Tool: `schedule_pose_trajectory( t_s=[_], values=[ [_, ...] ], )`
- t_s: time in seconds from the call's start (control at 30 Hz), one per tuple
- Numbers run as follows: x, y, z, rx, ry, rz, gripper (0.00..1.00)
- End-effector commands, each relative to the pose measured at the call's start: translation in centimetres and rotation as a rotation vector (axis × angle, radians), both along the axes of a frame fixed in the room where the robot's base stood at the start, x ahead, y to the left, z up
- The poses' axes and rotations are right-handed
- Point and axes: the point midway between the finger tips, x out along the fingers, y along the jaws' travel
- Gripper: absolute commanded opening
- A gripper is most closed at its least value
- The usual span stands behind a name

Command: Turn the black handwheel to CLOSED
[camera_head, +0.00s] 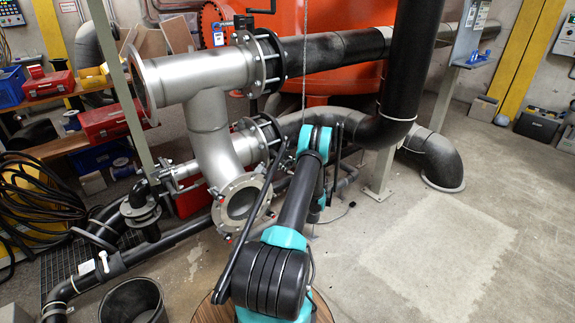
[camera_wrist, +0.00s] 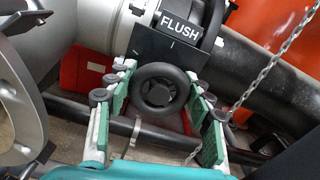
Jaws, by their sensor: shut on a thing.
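The black handwheel (camera_wrist: 142,92) is a small round wheel with a thick rim and a dark hub, in the middle of the wrist view. It sits below a black plate (camera_wrist: 170,50) with a short white mark. A sign (camera_wrist: 181,27) reading FLUSH is above it. My gripper (camera_wrist: 158,88) has its green-padded fingers on both sides of the wheel and is shut on its rim. I see no CLOSED label, and I cannot tell the wheel's setting. In the head view I cannot make out the wheel or the fingertips around my arm.
A grey flanged pipe (camera_head: 208,125) stands left of my arm. A hanging chain (camera_wrist: 275,55) is close to the right of my fingers. A red box (camera_wrist: 80,68) lies behind them. A black bucket (camera_head: 134,302) stands at the front left. Floor at right (camera_head: 440,255) is clear.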

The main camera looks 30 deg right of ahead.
Motion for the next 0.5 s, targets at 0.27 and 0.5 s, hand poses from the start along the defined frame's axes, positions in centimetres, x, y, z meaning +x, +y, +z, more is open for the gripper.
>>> schedule_pose_trajectory(
  t_s=[0.27,0.5],
  values=[
    [-0.2,-0.08,-0.14,-0.002,0.002,-0.001,0.67],
    [-0.09,-0.04,-0.06,-0.001,0.001,-0.001,0.73]
  ],
)
